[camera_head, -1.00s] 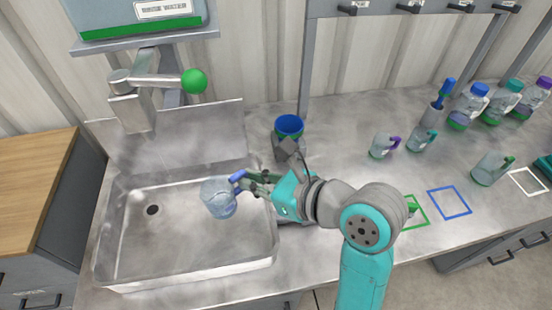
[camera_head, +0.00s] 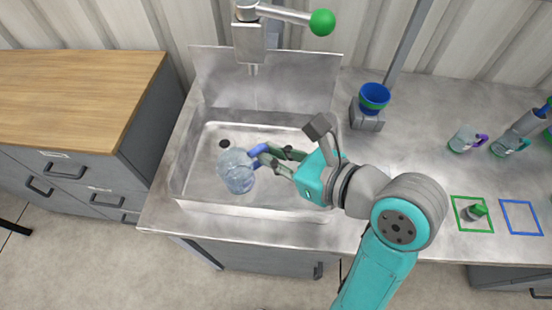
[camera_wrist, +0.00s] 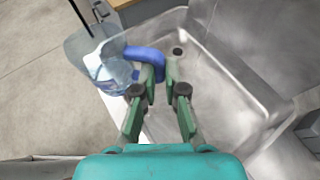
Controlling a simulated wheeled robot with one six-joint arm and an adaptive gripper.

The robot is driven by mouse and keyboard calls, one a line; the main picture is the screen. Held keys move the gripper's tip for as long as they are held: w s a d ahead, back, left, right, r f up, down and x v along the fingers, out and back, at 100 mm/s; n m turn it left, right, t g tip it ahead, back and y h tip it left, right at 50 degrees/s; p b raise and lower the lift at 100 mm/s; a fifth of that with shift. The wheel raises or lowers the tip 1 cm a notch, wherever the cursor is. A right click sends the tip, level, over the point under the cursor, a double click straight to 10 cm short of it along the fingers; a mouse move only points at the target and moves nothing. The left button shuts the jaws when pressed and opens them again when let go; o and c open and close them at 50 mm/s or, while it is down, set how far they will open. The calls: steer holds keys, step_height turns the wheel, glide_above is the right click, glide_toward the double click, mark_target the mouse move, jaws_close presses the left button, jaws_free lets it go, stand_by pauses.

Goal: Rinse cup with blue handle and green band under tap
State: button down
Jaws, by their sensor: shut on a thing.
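A clear cup (camera_head: 237,172) with a blue handle (camera_head: 258,154) appears over the front left part of the sink basin (camera_head: 290,190). My gripper (camera_head: 268,158) is shut on the handle and holds the cup up. In the wrist view, the cup (camera_wrist: 98,62) is left of my gripper (camera_wrist: 160,72), with the handle between the fingertips. A blue strip shows low on the cup there; I cannot make out a green band. The tap (camera_head: 250,40) stands behind the sink, with a green knob (camera_head: 322,22) on its lever. The cup is in front of the spout, not under it.
A blue cup with a green band (camera_head: 374,97) sits on a grey block (camera_head: 367,118) right of the sink. Mugs (camera_head: 467,139), a green square outline (camera_head: 458,210) and a blue one (camera_head: 522,217) are farther right. A wooden-topped cabinet (camera_head: 70,95) stands left.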

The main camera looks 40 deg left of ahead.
steer(key=w+a+f, duration=0.2)
steer(key=w+a, duration=0.6)
stand_by(0.9)
steer(key=shift+w+d+f, duration=0.1)
steer(key=shift+w+d, duration=0.05)
stand_by(0.5)
steer(key=shift+w+d, duration=0.3)
steer(key=shift+s+a, duration=0.1)
steer(key=shift+s+a, duration=0.35)
stand_by(0.3)
steer(key=shift+w+d, duration=0.1)
steer(key=shift+w+d, duration=0.35)
stand_by(0.4)
steer(key=s+d, duration=0.5)
steer(key=shift+s+d, duration=0.35)
stand_by(0.6)
